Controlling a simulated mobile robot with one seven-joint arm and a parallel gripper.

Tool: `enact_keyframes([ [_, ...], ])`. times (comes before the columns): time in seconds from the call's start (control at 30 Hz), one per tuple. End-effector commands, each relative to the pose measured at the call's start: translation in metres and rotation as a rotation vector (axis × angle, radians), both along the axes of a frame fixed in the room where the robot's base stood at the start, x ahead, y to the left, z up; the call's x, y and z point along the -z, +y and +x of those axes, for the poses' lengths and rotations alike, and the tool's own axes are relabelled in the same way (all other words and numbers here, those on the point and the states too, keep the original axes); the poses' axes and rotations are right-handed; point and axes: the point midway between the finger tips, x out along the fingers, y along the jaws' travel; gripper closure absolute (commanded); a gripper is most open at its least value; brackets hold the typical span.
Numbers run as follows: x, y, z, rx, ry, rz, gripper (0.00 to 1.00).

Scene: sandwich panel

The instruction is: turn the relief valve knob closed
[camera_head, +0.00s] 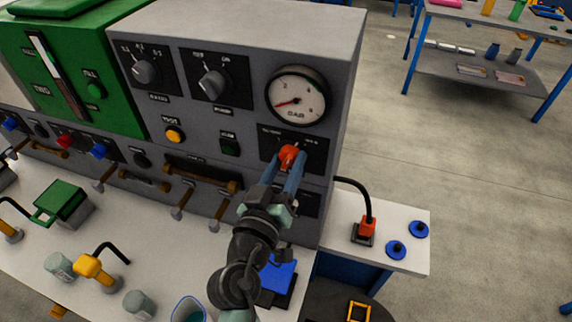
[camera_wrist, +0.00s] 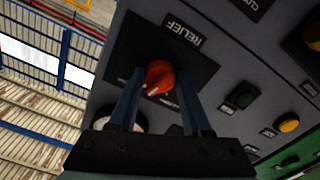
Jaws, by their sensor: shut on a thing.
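The relief valve knob (camera_head: 288,153) is an orange-red knob on a black plate (camera_head: 312,150) low on the right of the grey panel, under the gauge. In the wrist view the knob (camera_wrist: 159,76) has a pale pointer mark on its lower left side, and the plate beside it reads RELIEF. My gripper (camera_head: 285,165) reaches it from the front. In the wrist view the blue fingers of my gripper (camera_wrist: 158,85) stand on both sides of the knob, shut on it. The fingers and arm hide part of the plate's markings.
The gauge (camera_head: 297,94) sits above the knob. Rotary switches (camera_head: 213,83) and buttons (camera_head: 174,134) lie to the left. A white side table (camera_head: 400,235) holds an orange device (camera_head: 366,230) and blue discs. Bottles and tools stand on the bench.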

Motion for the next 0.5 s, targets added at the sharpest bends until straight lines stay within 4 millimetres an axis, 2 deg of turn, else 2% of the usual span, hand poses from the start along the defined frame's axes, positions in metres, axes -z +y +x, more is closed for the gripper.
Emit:
enact_keyframes([
  [0.5,-0.0005,-0.0006,-0.0004,0.0,0.154,-0.467,1.0],
])
